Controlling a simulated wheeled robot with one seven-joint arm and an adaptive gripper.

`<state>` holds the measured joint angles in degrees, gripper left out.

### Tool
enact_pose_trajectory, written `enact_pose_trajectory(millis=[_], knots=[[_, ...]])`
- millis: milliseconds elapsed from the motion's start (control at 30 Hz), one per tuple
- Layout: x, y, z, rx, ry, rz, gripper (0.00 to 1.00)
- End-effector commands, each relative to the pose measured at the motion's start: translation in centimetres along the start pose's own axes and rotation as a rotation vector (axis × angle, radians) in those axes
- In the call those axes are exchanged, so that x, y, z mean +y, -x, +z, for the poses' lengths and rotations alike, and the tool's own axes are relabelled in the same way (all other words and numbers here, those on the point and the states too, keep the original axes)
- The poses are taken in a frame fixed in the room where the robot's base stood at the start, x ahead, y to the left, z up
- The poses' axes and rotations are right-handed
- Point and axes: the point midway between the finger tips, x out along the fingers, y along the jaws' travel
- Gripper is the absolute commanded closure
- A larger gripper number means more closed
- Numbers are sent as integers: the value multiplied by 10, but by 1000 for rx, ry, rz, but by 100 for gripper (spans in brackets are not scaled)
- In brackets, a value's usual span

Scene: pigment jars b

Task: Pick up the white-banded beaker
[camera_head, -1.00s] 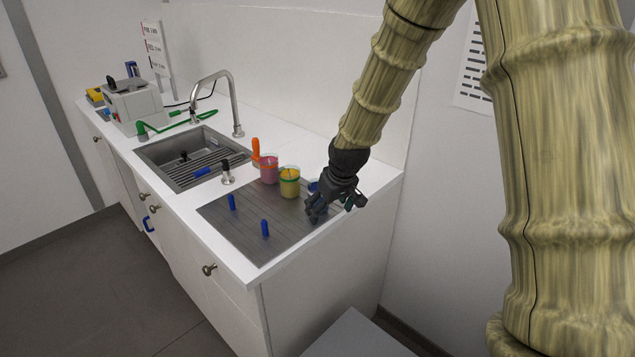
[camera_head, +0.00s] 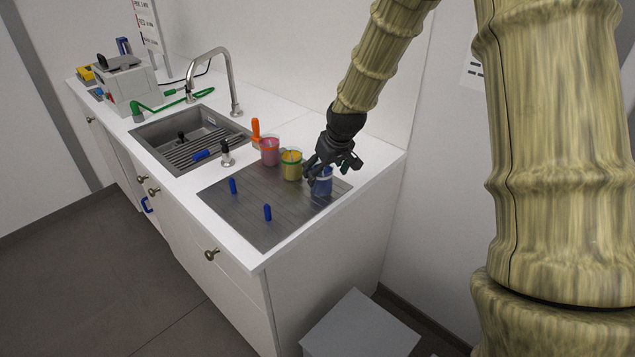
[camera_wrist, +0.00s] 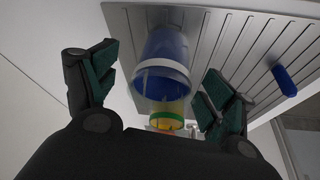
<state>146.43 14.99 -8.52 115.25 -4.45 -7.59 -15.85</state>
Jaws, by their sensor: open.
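The white-banded beaker (camera_wrist: 163,66) holds blue and stands on the grooved grey drainboard (camera_wrist: 221,30). In the wrist view it lies between my two spread fingers, a little beyond their tips. In the head view the blue beaker (camera_head: 323,184) shows just below my gripper (camera_head: 333,170), partly covered by it. My gripper, also in the wrist view (camera_wrist: 157,82), is open and empty. I cannot tell whether a finger touches the beaker. A yellow beaker with a green band (camera_head: 291,166) stands left of it, and behind it in the wrist view (camera_wrist: 166,117).
A pink beaker (camera_head: 269,152) and an orange-handled tool (camera_head: 256,132) stand farther left. Two blue pegs (camera_head: 233,186) (camera_head: 267,212) are at the front of the drainboard. A sink (camera_head: 187,139) with a tall faucet (camera_head: 232,82) lies beyond. A wall runs behind the counter.

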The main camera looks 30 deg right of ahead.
Motion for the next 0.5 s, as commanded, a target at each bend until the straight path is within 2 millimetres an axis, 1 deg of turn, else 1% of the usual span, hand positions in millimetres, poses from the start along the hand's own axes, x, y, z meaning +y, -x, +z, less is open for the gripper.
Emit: enact_pose_trajectory(millis=[167,500], knots=[[-2,-7,0,-1,1,-1,17],[-6,-40,-1,-2,3,-1,17]])
